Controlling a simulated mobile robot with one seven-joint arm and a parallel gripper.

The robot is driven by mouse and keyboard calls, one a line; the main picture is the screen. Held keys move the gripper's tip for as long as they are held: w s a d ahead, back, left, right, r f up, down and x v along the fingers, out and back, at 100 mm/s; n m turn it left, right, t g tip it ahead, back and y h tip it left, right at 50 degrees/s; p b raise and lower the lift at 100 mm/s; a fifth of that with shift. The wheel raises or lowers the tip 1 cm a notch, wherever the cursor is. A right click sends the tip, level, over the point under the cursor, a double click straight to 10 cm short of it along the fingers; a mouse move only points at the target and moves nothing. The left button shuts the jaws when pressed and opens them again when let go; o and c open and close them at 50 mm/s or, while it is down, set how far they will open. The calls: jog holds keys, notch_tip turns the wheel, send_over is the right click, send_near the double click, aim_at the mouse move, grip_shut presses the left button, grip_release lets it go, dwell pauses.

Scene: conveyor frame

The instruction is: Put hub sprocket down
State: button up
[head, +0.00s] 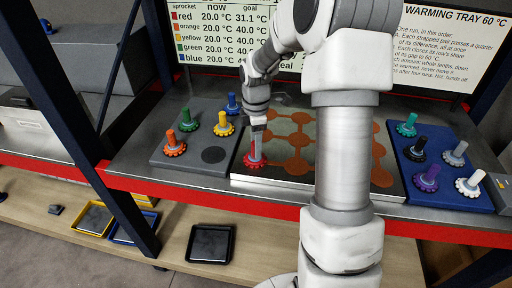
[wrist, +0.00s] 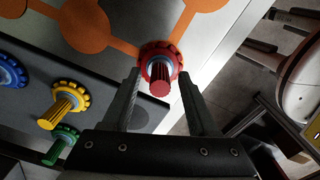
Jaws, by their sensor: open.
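The red hub sprocket (head: 254,160) stands upright at the front left corner of the warming tray (head: 262,180), which carries orange-brown discs joined by bands. In the wrist view the red sprocket (wrist: 160,66) shows its ribbed red hub facing the camera. My gripper (head: 257,144) is right above the sprocket in the head view. In the wrist view my gripper (wrist: 163,82) is open, with one finger on each side of the sprocket's hub and gaps between. The disc under the sprocket is mostly hidden.
A grey board (head: 180,158) left of the tray holds orange, green, yellow and blue sprockets and a bare dark disc (head: 213,155). A blue board (head: 440,200) at right holds several more sprockets. A red rail (head: 200,190) edges the shelf. Screens stand behind.

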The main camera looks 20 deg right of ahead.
notch_tip(320, 180, up, 10)
jog(key=shift+r, duration=0.25)
jog(key=shift+a, duration=0.1)
dwell(0.4)
